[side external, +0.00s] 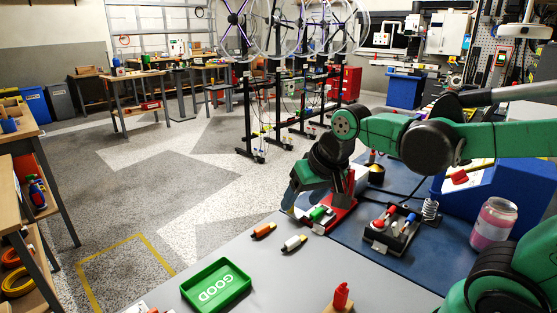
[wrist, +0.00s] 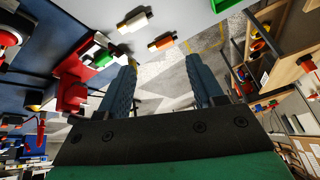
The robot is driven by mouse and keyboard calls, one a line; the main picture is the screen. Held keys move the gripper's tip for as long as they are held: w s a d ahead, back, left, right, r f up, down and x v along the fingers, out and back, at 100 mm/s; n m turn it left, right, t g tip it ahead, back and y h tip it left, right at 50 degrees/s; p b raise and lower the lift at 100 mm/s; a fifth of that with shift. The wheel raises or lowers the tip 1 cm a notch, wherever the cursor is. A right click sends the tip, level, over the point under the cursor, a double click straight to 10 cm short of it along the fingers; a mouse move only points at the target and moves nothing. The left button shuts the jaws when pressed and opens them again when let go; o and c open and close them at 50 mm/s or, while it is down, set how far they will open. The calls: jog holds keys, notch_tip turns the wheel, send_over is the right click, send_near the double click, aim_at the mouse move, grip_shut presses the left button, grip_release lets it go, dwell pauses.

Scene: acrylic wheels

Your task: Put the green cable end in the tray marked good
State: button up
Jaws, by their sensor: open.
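The green cable end (side external: 318,213) lies at the red fixture (side external: 342,213) near the edge of the blue mat. In the wrist view the green cable end (wrist: 102,58) shows beside my left-hand finger, not between the fingers. My gripper (wrist: 160,66) is open, with its two dark fingers wide apart and nothing held between them. In the side view my gripper is over the area by the red fixture, and its fingertips are hard to make out. The green tray marked GOOD (side external: 187,290) stands on the grey table at the front, empty.
An orange cable end (side external: 264,231) and a white cable end (side external: 293,243) lie on the grey table between the fixture and the tray. A black holder with red-topped parts (side external: 393,229), a spring (side external: 430,209) and a pink can (side external: 493,223) stand right. A red part (side external: 341,297) is at the front.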

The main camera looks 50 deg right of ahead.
jog(key=w+d+f+m+g, duration=0.2)
jog(key=w+d+m+g, duration=0.15)
jog(key=d+m, duration=0.3)
jog(key=m+g, duration=0.2)
jog(key=m, duration=0.5)
send_over(315, 212)
jog(key=shift+n+y, duration=0.25)
jog(key=shift+y, duration=0.05)
jog(key=f, duration=0.4)
jog(key=shift+a, duration=0.25)
jog(key=shift+d+f, duration=0.2)
jog(key=shift+f, duration=2.9)
grip_shut()
